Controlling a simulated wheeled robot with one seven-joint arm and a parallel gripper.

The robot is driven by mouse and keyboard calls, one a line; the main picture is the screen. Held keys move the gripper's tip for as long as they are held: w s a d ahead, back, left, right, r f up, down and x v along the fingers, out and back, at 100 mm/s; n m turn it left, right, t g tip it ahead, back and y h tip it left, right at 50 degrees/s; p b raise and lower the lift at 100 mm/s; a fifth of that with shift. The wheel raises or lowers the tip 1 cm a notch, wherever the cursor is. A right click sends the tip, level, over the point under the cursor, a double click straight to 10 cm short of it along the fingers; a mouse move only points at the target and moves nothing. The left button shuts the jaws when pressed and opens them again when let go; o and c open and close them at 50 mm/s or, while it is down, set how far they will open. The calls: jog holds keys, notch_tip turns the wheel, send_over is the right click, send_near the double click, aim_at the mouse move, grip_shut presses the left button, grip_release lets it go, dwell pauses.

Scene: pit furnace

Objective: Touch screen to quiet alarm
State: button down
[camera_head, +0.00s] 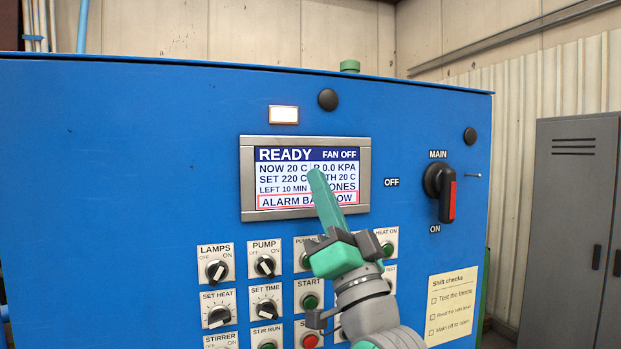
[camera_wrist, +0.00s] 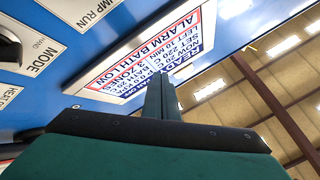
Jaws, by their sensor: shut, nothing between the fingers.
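The screen (camera_head: 305,200) is in a grey frame on the blue panel. It reads READY, FAN OFF, and a red-outlined line at its bottom begins ALARM BA and ends OW. In the wrist view the screen (camera_wrist: 150,55) shows that line as ALARM BATH LOW. My gripper (camera_head: 316,174) is shut and empty, its green fingers pointing up across the screen's right half and hiding part of the text. The fingers also show in the wrist view (camera_wrist: 161,82). I cannot tell whether the fingertips touch the screen.
Below the screen are several knobs and buttons, including the LAMPS knob (camera_head: 217,271) and the START button (camera_head: 310,301); my arm hides some. The MAIN switch (camera_head: 440,193) juts out at right. A lit lamp (camera_head: 284,114) is above the screen. A grey locker (camera_head: 570,230) stands at far right.

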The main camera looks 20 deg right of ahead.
jog(key=shift+w, duration=0.15)
jog(key=shift+w, duration=0.3)
jog(key=shift+w, duration=0.25)
dwell(0.7)
jog(key=shift+s, duration=0.7)
dwell(0.3)
jog(key=shift+s, duration=2.45)
jog(key=shift+s, duration=0.1)
